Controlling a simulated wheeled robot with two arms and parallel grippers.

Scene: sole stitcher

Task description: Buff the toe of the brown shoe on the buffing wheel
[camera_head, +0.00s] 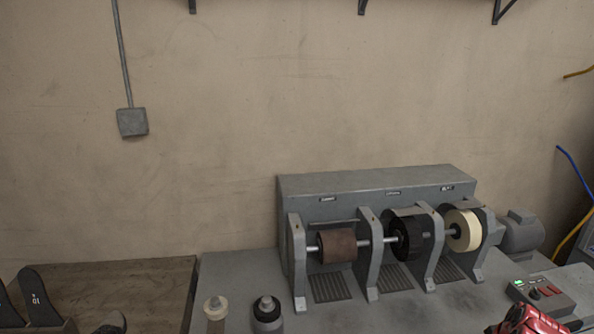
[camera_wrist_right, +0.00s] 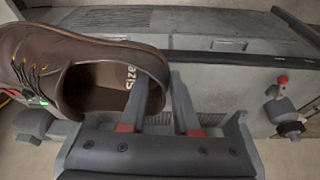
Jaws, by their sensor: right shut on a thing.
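The brown shoe (camera_wrist_right: 40,62) with dark laces fills the left of the right wrist view, its opening towards my gripper. My right gripper (camera_wrist_right: 165,84) is shut on its heel edge, one finger inside the opening and one outside. The shoe's toe is cut off by the frame's left edge. In the head view the cream buffing wheel (camera_head: 463,230) sits at the right end of the grey finishing machine (camera_head: 375,182). The shoe cannot be made out in the head view. My left gripper is in neither view.
The machine also carries a brown drum (camera_head: 338,246) and a black brush wheel (camera_head: 412,238) between upright brackets. A control box (camera_head: 540,294) with a green light is at right. A red object (camera_head: 530,320) shows below it.

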